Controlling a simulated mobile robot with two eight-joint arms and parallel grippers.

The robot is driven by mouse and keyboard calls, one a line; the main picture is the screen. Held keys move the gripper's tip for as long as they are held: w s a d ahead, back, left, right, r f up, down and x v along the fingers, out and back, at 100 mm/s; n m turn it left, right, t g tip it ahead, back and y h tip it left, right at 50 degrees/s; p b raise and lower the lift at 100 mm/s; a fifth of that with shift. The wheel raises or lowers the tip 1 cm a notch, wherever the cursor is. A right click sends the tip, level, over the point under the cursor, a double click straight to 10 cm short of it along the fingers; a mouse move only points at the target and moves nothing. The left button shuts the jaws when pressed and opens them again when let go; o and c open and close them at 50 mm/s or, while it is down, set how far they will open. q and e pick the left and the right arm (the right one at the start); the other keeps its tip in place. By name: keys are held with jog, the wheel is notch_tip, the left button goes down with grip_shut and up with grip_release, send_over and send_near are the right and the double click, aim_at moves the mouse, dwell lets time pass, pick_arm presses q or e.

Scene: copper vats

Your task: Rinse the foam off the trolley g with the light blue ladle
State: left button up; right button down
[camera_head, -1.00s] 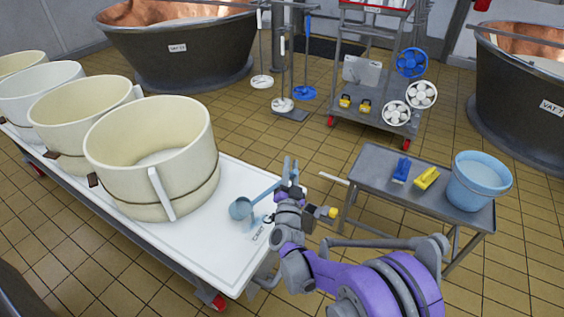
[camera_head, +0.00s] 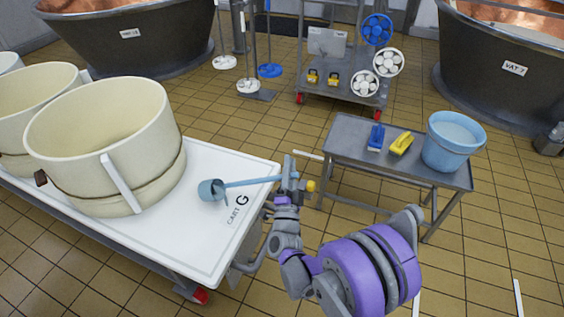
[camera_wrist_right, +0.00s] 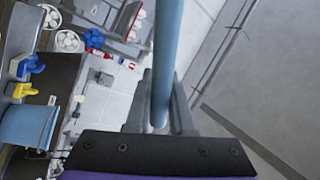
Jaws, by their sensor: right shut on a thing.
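Trolley g (camera_head: 190,231) is the long white-topped cart at left, with "CART G" lettered near its right end. I cannot make out foam on its top. My right gripper (camera_head: 289,178) is shut on the handle of the light blue ladle (camera_head: 250,182), beside the trolley's right end. The ladle's bowl (camera_head: 211,189) is over the white top, left of the lettering; I cannot tell whether it touches or holds water. In the right wrist view, the handle (camera_wrist_right: 167,60) runs between the jaws. My left gripper is out of view.
Large cream tubs (camera_head: 105,140) stand on the trolley. A grey table (camera_head: 345,150) at right bears a light blue bucket (camera_head: 452,142) with pale contents, a blue brush (camera_head: 376,137) and a yellow brush (camera_head: 401,144). A grey rack (camera_head: 340,92) and copper vats stand behind. Tiled floor lies between.

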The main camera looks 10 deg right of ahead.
jog(key=s+d+f+m+g+h, duration=0.1)
jog(key=d+f+m+h, duration=0.1)
jog(key=f+m, duration=0.3)
jog(key=s+d+f+m+g+h+b, duration=0.1)
jog(key=f+m+h, duration=0.2)
jog(key=f, duration=0.6)
jog(key=shift+d+m+h, duration=0.3)
jog(key=shift+d+m, duration=0.1)
jog(key=shift+m, duration=0.9)
jog(key=shift+s, duration=0.1)
